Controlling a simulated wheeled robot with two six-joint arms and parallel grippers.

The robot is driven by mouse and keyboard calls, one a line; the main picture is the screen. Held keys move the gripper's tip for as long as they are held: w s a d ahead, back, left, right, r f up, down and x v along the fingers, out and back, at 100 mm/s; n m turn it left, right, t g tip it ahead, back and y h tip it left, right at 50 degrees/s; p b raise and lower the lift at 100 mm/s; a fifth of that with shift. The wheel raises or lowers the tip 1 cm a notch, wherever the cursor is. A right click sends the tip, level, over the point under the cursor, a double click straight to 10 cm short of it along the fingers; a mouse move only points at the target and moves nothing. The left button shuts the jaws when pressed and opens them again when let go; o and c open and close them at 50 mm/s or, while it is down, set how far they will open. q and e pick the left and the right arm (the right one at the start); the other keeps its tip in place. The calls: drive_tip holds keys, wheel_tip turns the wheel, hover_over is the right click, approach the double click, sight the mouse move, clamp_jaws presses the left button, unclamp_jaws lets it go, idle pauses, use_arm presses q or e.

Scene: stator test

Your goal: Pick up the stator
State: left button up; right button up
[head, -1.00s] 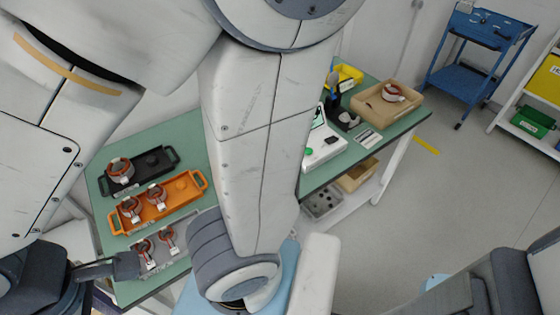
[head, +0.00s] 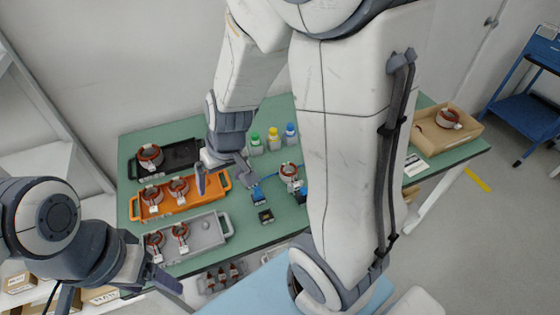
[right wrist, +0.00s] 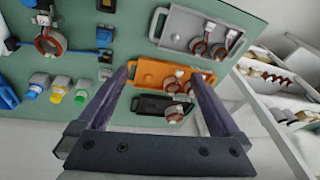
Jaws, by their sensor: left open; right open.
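Several copper-red stators are in view. In the head view one stator (head: 150,156) sits in the black tray (head: 183,156), two (head: 152,197) (head: 179,187) in the orange tray (head: 196,200), and two (head: 154,241) (head: 181,232) in the grey tray (head: 207,236). Another stator (head: 289,172) stands on the table and one (head: 447,118) is in a tan box. My right gripper (head: 225,181) is open and empty above the orange tray's right end; its fingers (right wrist: 158,82) frame that tray in the right wrist view. My left gripper (head: 163,277) is open and empty near the table's front left edge.
Green, yellow and blue-capped bottles (head: 273,139) stand behind my right gripper. Small blue and dark parts (head: 265,215) lie right of the trays. My right arm hides part of the green table (head: 262,239). Shelves (right wrist: 267,80) show in the right wrist view.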

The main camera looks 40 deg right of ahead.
drive_tip(key=w+d+f+m+h+b, duration=0.1)
drive_tip(key=d+f+m, duration=0.15)
drive_tip(key=d, duration=0.35)
drive_tip(key=w+d+f+m+h, duration=0.1)
drive_tip(key=w+d+f+m, duration=0.15)
drive_tip(key=d, duration=0.35)
drive_tip(key=m+h, duration=0.2)
approach(289, 171)
drive_tip(key=shift+t, duration=0.3)
drive_tip(key=b+x, duration=0.6)
drive_tip(key=x, duration=0.1)
drive_tip(key=shift+s+a+f+b, duration=0.15)
drive_tip(key=shift+s+f+b, duration=0.1)
drive_tip(key=shift+s+b, duration=0.1)
clamp_jaws()
drive_tip(key=shift+r, duration=0.15)
